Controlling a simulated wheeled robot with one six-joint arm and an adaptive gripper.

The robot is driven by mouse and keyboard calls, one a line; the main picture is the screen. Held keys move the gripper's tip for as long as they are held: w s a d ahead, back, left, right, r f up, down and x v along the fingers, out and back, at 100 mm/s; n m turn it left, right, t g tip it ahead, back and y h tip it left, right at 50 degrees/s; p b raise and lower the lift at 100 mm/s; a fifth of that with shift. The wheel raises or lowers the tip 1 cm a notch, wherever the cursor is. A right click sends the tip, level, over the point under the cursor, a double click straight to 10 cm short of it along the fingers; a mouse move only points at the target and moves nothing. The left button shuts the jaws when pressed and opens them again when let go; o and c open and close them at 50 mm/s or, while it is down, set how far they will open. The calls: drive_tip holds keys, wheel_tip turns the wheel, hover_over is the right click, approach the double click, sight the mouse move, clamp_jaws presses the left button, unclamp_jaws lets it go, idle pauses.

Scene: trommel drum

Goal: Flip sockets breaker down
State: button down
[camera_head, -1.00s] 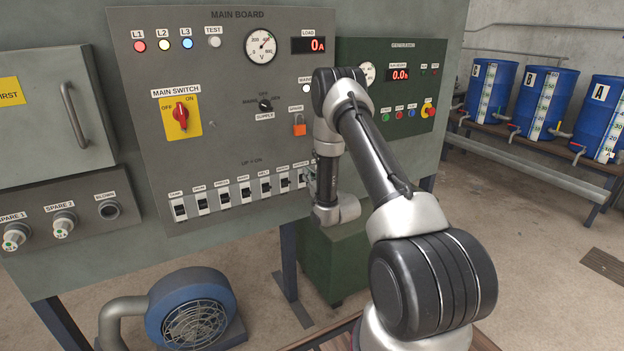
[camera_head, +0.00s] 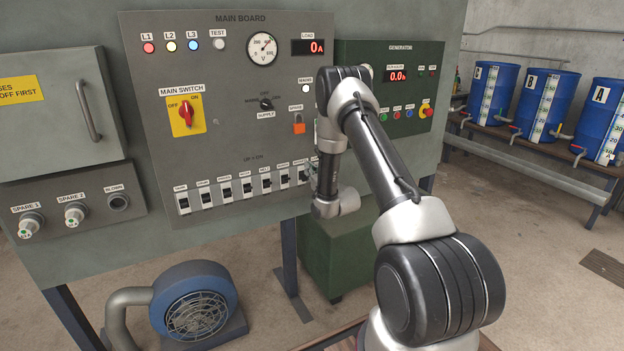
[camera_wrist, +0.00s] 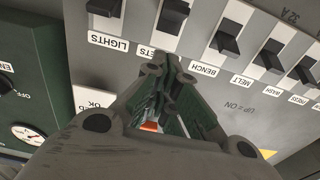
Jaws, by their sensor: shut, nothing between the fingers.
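The sockets breaker (camera_wrist: 174,14) is a dark toggle on a pale strip at the top of the wrist view, which shows the board upside down. Its label is partly covered by my gripper (camera_wrist: 168,68), leaving "ETS" readable. My gripper is shut and empty, with its fingertips close to that label; I cannot tell whether they touch the toggle. In the head view the sockets breaker (camera_head: 302,174) is near the right end of the breaker row, beside my arm's wrist. Whether its lever is up or down is unclear.
The bench breaker (camera_wrist: 226,42) and lights breaker (camera_wrist: 104,7) flank it closely. The main switch (camera_head: 186,113) and an orange padlock (camera_head: 299,127) are on the main board (camera_head: 230,90). The generator panel (camera_head: 388,60) is to the right. A blue blower (camera_head: 195,300) stands below.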

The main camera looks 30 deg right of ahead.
drive_tip(key=s+f, duration=0.6)
drive_tip(key=s, duration=0.2)
drive_tip(key=shift+d, duration=0.15)
drive_tip(key=shift+r, duration=0.1)
